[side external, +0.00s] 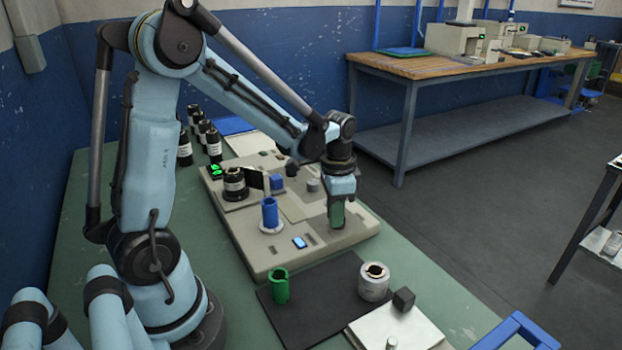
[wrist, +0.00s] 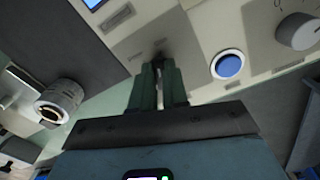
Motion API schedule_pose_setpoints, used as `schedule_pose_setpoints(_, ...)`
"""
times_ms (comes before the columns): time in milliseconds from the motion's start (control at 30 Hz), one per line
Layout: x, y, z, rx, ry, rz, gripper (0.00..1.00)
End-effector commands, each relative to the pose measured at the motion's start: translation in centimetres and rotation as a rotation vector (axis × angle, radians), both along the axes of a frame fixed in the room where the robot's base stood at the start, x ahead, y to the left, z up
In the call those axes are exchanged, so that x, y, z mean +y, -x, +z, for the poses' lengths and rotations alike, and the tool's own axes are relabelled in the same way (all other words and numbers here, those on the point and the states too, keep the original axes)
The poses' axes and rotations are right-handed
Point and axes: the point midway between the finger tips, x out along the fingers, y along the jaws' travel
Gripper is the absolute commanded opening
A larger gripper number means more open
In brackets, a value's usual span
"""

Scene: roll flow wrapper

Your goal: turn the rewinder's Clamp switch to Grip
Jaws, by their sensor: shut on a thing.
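The rewinder (side external: 255,262) is a beige, flat machine on the green bench. My gripper (side external: 337,226) points down at its front right part in the side view. In the wrist view the green fingers of my gripper (wrist: 158,62) are close together at the panel, shut on a small switch there, which they mostly hide. I take it for the Clamp switch; its label and setting cannot be read. In the wrist view a round blue button (wrist: 228,65) and a grey knob (wrist: 298,30) lie to the right of the fingers, apart from them.
A blue core (side external: 269,212) and a dark roll (side external: 235,183) stand on the machine. A lit blue display (side external: 300,242) is near its front edge. A black mat (side external: 315,310) in front carries a green core (side external: 280,287) and a pale roll (side external: 374,282). Dark bottles (side external: 213,143) stand behind.

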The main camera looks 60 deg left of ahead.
Motion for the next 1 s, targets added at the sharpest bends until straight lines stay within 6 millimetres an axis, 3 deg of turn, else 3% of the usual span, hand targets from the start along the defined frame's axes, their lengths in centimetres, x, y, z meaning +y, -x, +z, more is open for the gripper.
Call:
schedule_pose_setpoints(333,0.11,-0.09,0.04,0.000,0.000,-0.162,0.00)
schedule_pose_setpoints(933,0.11,-0.10,0.05,-0.001,0.000,-0.198,0.00)
schedule_pose_setpoints(967,0.11,-0.11,0.05,-0.001,0.000,-0.198,0.18)
schedule_pose_setpoints(1000,0.11,-0.10,0.05,-0.001,0.000,-0.198,0.24)
